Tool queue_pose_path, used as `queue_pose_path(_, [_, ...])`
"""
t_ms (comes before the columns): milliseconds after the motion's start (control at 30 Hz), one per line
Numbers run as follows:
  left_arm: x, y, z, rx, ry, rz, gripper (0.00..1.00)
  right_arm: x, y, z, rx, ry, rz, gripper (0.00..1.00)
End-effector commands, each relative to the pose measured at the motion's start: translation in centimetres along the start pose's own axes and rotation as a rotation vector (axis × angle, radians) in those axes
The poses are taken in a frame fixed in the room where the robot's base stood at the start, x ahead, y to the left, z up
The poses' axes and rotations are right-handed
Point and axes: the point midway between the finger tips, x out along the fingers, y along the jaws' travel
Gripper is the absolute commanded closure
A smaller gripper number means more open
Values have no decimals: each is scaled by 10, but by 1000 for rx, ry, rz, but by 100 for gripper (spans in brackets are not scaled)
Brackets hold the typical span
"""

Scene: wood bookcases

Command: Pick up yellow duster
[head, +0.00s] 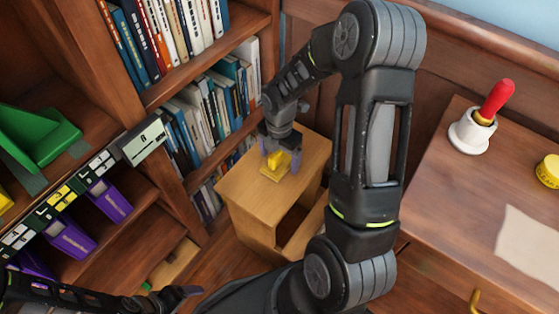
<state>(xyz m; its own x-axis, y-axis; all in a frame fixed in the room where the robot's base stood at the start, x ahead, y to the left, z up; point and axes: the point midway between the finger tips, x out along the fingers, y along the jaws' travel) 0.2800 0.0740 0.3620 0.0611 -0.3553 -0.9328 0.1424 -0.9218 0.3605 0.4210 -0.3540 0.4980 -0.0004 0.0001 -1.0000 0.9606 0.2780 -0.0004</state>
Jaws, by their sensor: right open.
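The yellow duster (274,161) appears as a small yellow block with a flatter yellow base. It sits on top of a small wooden step stool (241,190). My right gripper (281,159) points down over the stool, with its fingers apart on either side of the duster's upper part. The gripper is open, and I cannot tell whether a finger touches the duster. My left arm comes in at the bottom left, and its gripper (183,293) is dark and seen edge-on, so its jaws cannot be made out.
Bookcases with books (190,125) and purple bins (72,238) stand at the left, close to the stool. A wooden desk (445,195) at the right holds a white pot (472,133) with a red-handled tool (495,101), a yellow round item (548,170) and paper (530,245).

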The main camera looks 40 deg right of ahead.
Motion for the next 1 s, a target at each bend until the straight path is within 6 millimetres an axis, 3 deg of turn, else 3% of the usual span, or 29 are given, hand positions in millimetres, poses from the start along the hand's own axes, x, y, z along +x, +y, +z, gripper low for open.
queue_pose_path(533, [0, 0, 0, 0, 0, 0, 19, -1, 0, 0, 0, 0, 0, 15])
queue_pose_path(1000, [0, 0, 0, 0, 0, 0, 19, -1, 0, 0, 0, 0, 0, 53])
